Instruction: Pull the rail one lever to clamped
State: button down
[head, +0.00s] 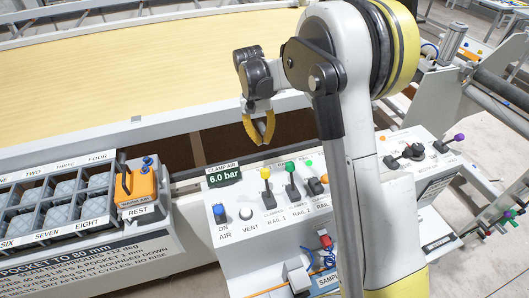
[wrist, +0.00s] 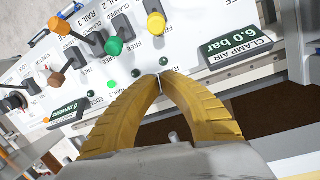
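The rail one lever (head: 265,174) has a yellow knob and stands on the white control panel, with "RAIL 1" and "CLAMPED" printed below its base. In the wrist view its yellow knob (wrist: 156,23) is above the fingertips, near a "FREE" label. The lever seems to lean toward that label, but its exact position is hard to tell. My gripper (head: 260,142) is above and behind the lever, apart from it. Its yellow fingers (wrist: 161,78) come together at the tips with nothing visible between them.
The green-knobbed rail two lever (head: 290,168) is close on the right, and an orange-knobbed lever (head: 323,179) is beyond it. A "6.0 bar" display (head: 224,175) and a blue button (head: 219,211) are on the left. My arm hides part of the panel.

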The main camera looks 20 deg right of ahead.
jog(key=f, duration=0.3)
jog(key=s+f+b, duration=0.1)
jog(key=f, duration=0.1)
jog(key=f+b, duration=0.1)
jog(key=f, duration=0.2)
jog(key=shift+s+d+f, duration=0.15)
jog(key=shift+d+f, duration=0.15)
jog(key=shift+d, duration=0.1)
jog(key=s, duration=0.2)
jog(key=r, duration=0.1)
jog(key=shift+s+a, duration=0.4)
jog(key=shift+s+a+r, duration=0.1)
jog(key=shift+s+r, duration=0.15)
jog(key=shift+s, duration=0.1)
jog(key=shift+s+r, duration=0.1)
notch_tip(320, 180, up, 3)
jog(key=t+b, duration=0.2)
jog(key=t, duration=0.7)
send_over(267, 183)
jog(key=s+d, duration=0.2)
jog(key=s, duration=0.1)
jog(key=shift+s+a+f, duration=0.15)
jog(key=shift+s+f, duration=0.05)
jog(key=shift+s, duration=0.7)
